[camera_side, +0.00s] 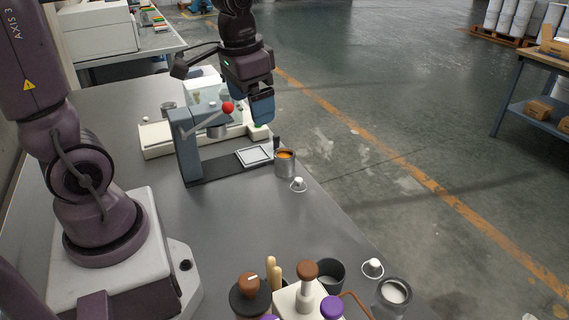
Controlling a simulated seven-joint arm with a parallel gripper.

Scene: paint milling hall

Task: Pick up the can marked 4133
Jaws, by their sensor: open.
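An open metal can with orange paint (285,168) stands at the table's right edge, beside the press. A second open metal can with white paint (393,299) stands near the front right edge. I cannot read a number on either can, so I cannot tell which is 4133. My gripper (263,118) points down above the back of the table, higher than the orange can and a little behind and left of it. It is open, with no can visible between its fingers; the finger gap is hard to see from this side.
A grey press with a red knob (228,107) stands close to the orange can. White lids (298,185) and (372,267) lie near the cans. A dark cup (329,273) and brown- and purple-topped tools (307,282) crowd the front. The middle of the table is clear.

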